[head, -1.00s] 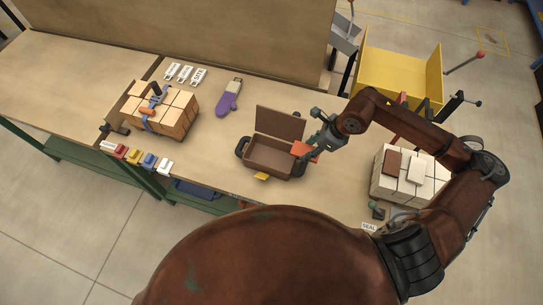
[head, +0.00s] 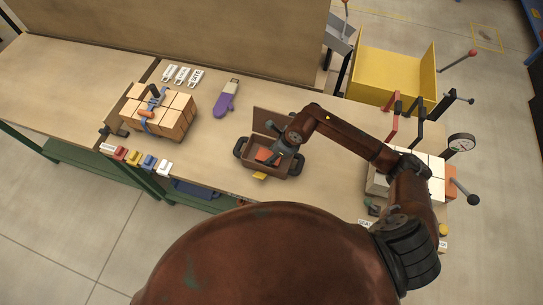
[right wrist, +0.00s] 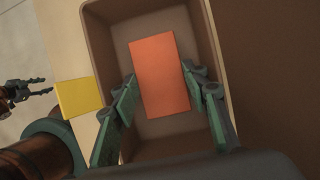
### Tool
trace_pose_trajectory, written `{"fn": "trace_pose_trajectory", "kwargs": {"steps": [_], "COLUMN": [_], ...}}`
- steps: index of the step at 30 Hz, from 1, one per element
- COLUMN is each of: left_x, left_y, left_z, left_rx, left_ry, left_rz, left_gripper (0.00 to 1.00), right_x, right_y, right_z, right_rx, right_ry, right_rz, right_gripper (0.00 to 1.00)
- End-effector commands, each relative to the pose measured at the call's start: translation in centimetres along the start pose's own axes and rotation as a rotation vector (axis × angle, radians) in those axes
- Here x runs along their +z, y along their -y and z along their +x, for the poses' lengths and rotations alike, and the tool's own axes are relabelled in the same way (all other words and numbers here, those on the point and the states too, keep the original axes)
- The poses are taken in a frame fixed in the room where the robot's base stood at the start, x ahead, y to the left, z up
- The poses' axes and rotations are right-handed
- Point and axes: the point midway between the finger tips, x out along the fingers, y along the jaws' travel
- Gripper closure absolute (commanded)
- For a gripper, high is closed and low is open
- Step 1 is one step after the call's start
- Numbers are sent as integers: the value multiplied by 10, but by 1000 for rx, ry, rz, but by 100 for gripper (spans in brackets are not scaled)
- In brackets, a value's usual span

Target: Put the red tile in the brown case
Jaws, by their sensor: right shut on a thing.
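The brown case (head: 296,171) stands open on the bench, its lid (head: 262,120) raised at the back. It also fills the middle of the right wrist view (right wrist: 206,60). The red tile (head: 263,155) is within the case's outline. In the right wrist view the tile (right wrist: 160,75) is flat above the case floor; I cannot tell if it touches. My right gripper (right wrist: 161,90) is shut on the tile, one finger at each long side. It partly covers the case in the head view (head: 272,153). My left gripper (right wrist: 46,86) shows small at the wrist view's left, its fingers apart.
A yellow piece (head: 259,176) lies at the case's front edge. A purple mitt-shaped thing (head: 224,104) and a strapped stack of tan bricks (head: 170,112) lie to the left. White bricks (head: 377,185) stand right, under my arm. A yellow bin (head: 395,75) is behind.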

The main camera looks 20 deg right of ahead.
Motion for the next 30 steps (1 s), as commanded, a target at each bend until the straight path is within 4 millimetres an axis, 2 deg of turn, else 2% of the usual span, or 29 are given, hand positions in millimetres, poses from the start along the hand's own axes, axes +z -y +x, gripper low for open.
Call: {"fn": "trace_pose_trajectory", "kwargs": {"steps": [4,13,14,15,17,26,30], "left_x": [1,2,2,2,2,2,2], "left_y": [0,0,0,0,0,0,0], "left_z": [-5,-1,-1,-2,-2,-4,-3], "left_rx": [0,0,0,0,0,1,1], "left_ry": [1,3,3,3,3,3,3], "left_rz": [0,0,0,0,0,0,0], "left_gripper": [59,59,59,59,59,59,59], "right_x": [-6,-8,-8,-8,-8,-7,-6], "right_y": [0,0,0,0,0,0,1], "right_z": [14,17,18,17,17,15,3], "right_rx": [1,0,0,0,0,1,-1], "right_ry": [1,1,0,0,0,0,2], "right_rz": [1,0,0,0,0,0,-2], "right_gripper": [87,87,58,55,51,51,51]}}
